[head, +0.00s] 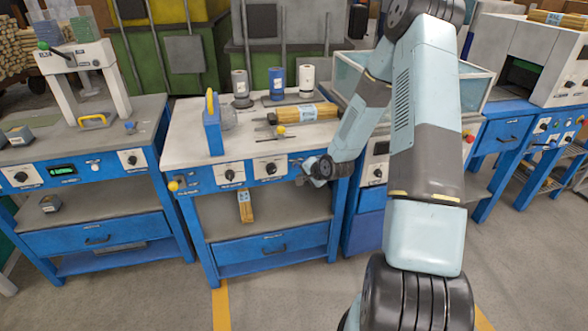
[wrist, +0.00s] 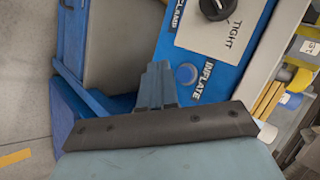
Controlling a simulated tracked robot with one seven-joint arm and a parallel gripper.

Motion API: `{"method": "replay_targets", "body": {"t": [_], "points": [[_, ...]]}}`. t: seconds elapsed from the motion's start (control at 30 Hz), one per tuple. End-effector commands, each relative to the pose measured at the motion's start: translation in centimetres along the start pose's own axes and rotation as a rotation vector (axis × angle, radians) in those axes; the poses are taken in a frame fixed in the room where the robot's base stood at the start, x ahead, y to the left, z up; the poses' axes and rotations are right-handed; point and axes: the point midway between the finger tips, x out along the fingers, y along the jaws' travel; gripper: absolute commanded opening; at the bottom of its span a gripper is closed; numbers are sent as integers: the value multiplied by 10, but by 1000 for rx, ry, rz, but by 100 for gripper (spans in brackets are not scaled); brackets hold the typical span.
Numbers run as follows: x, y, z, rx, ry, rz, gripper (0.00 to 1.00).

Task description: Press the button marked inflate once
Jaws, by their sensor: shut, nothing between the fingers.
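In the head view my gripper (head: 300,181) is at the right end of the middle workbench's (head: 180,132) front panel. I cannot make out the button itself there.
A white plate (wrist: 222,30) marked TIGHT with a black knob is above the button in the wrist view. In the head view, two knob plates (head: 270,168) sit left of my gripper. A blue clamp-like fixture (head: 212,130) and several rolls stand on the bench.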

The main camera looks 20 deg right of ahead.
Motion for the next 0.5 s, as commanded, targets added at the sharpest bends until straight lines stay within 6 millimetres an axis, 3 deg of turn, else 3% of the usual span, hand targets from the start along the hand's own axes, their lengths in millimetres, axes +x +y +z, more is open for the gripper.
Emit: {"method": "replay_targets", "body": {"t": [0.5], "points": [[-18, 13, 13, 0, 0, 0, 0]]}}
